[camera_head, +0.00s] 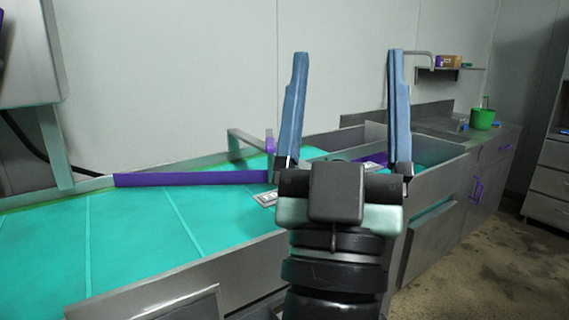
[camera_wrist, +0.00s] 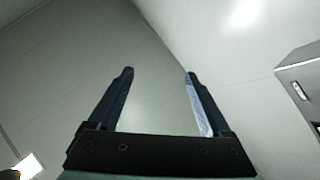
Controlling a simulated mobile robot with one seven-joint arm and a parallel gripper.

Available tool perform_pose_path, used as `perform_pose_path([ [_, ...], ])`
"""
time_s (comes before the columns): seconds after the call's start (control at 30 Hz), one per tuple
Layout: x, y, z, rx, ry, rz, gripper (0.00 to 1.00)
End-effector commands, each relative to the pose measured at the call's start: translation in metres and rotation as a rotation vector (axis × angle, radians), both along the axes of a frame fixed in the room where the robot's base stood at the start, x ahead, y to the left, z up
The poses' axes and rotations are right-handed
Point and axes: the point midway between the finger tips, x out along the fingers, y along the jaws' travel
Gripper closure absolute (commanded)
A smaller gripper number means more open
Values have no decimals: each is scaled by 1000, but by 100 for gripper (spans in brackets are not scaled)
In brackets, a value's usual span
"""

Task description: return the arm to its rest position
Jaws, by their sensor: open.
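My gripper (camera_head: 344,110) stands upright in the head view, with its two blue fingers spread apart and nothing between them. It is in front of the teal-surfaced counter (camera_head: 140,235), and my arm hides part of the counter. In the wrist view my gripper (camera_wrist: 158,85) is also open and empty, with its fingers pointing toward the pale wall and ceiling.
A purple bar (camera_head: 190,178) lies along the counter, beside a small pale flat item (camera_head: 265,198). A green pot (camera_head: 482,119) stands on the far right counter. A wall shelf (camera_head: 460,69) holds boxes. Drawers (camera_head: 548,185) stand at the right edge. Floor (camera_head: 475,265) shows clear at lower right.

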Motion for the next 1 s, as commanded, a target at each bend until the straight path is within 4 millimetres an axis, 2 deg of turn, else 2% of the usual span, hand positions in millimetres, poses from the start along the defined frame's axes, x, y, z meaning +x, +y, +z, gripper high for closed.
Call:
perform_pose_path([
  [0.03,-14,7,18,31,-2,46,18],
  [0.1,-29,19,33,57,18,113,18],
  [0.27,-65,55,59,51,70,265,18],
  [0.3,-59,52,79,55,78,254,18],
  [0.63,-57,51,163,57,81,250,18],
  [0.8,-56,51,182,57,82,250,18],
  [1.0,-56,51,183,57,82,250,18],
])
